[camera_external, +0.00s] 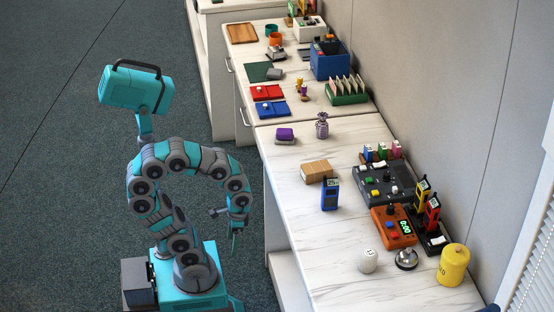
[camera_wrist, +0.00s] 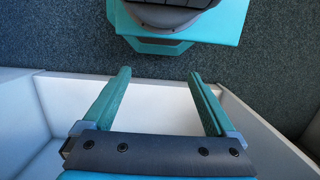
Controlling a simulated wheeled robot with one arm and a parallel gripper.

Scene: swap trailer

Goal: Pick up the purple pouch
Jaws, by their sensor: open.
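The purple pouch (camera_external: 322,125) looks like a small, greyish-purple bag gathered at the neck. It stands upright on the white marbled counter (camera_external: 300,220), near its far end and toward the wall. My gripper (camera_external: 233,232) hangs low beside the counter's left side, well apart from the pouch. In the wrist view my gripper (camera_wrist: 159,78) is open, its two teal fingers spread with nothing between them. The pouch does not show in the wrist view.
A green rack (camera_external: 346,98) stands behind. The counter's near-left surface is clear.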

